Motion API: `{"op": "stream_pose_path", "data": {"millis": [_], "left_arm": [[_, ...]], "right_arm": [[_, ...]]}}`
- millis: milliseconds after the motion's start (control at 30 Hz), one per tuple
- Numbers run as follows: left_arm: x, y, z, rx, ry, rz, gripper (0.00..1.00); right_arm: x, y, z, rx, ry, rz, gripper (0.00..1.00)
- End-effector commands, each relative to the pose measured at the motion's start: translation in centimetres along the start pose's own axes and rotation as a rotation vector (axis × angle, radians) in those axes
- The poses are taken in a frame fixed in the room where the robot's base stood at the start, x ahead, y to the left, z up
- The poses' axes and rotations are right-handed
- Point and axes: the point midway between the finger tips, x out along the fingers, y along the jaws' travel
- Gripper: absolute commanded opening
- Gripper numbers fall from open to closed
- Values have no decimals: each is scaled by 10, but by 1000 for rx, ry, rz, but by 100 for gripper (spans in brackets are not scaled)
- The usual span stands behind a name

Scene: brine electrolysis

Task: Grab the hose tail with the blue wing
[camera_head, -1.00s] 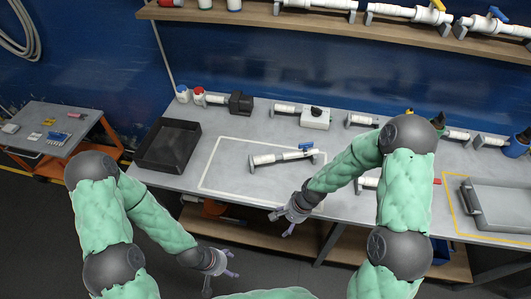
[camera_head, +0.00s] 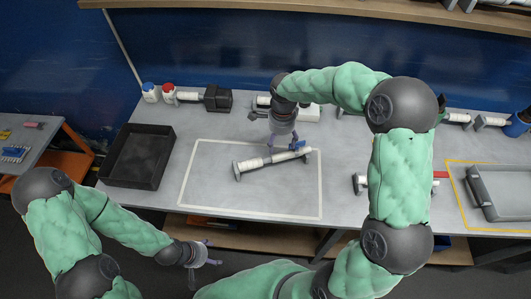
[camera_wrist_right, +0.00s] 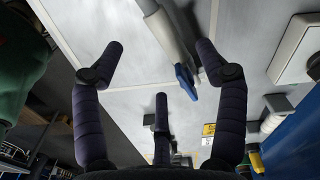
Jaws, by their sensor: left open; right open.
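The hose tail (camera_head: 256,163) is a white tube lying slantwise on grey end supports inside the white-outlined area of the bench. Its blue wing (camera_head: 297,146) is at the right end, partly behind my right gripper. My right gripper (camera_head: 284,147) is open above that end. In the right wrist view the white tube (camera_wrist_right: 163,32) and the blue wing (camera_wrist_right: 186,80) show between the spread fingers of my right gripper (camera_wrist_right: 160,62); I cannot tell whether any finger touches them. My left gripper (camera_head: 208,254) is open and empty in front of the bench, well away from the hose tail.
A black tray (camera_head: 140,156) stands left of the outlined area, and a grey tray (camera_head: 502,192) is at the far right. Bottles with blue and red caps (camera_head: 158,92) and a black block (camera_head: 217,97) stand at the back. The front of the outlined area is clear.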

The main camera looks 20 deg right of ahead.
Motion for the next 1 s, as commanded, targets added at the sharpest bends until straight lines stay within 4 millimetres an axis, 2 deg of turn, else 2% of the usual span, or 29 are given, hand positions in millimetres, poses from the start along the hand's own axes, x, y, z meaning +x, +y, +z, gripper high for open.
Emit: {"op": "stream_pose_path", "data": {"millis": [133, 400, 667, 1000], "left_arm": [[2, -1, 1, 0, -2, 0, 71], [12, -4, 0, 0, -2, 0, 71], [16, -6, 0, 0, -2, 0, 71], [29, -10, 0, 0, -1, 0, 71]], "right_arm": [[6, 0, -2, 18, 6, 3, 73], [45, 1, -2, 15, 5, 4, 73], [62, 0, -2, 15, 4, 1, 73], [105, 2, -2, 14, 3, 2, 73]]}}
